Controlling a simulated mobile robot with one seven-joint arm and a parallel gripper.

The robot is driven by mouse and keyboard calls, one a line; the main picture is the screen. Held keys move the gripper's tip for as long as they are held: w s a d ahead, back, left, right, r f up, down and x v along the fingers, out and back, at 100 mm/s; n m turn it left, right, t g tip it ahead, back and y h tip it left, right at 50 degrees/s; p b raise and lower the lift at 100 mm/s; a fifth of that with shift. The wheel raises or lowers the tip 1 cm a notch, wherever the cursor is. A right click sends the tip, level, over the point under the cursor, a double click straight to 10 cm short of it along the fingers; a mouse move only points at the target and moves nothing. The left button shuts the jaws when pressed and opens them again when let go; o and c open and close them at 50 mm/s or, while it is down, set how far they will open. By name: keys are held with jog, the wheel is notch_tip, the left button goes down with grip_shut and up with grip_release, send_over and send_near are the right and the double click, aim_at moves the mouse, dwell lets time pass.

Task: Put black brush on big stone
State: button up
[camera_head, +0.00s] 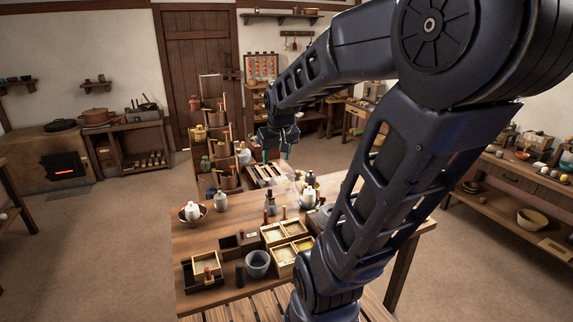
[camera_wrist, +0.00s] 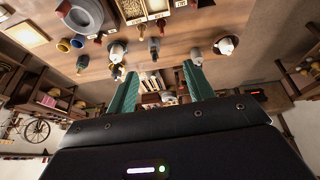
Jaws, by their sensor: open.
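My gripper (camera_head: 275,155) is open and empty, with green fingers, above the far end of the wooden table. The same gripper (camera_wrist: 160,80) shows in the wrist view with nothing between its fingertips. In the head view a grey round edge, likely the same stone (camera_head: 325,213), is partly hidden by my arm. I cannot clearly make out the black brush.
The table (camera_head: 190,230) holds wooden boxes of grain (camera_head: 285,255), a grey pot (camera_head: 258,264), a dark tray (camera_head: 188,275) and a bowl with a white jug (camera_head: 192,211). A stepped rack (camera_head: 212,135) stands behind it. The floor at left (camera_head: 110,230) is clear.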

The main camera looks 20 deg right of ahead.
jog(key=s+a+r, duration=0.1)
jog(key=s+r, duration=0.1)
jog(key=s, duration=0.9)
jog(key=shift+a, duration=0.15)
jog(key=shift+r, duration=0.1)
dwell(0.6)
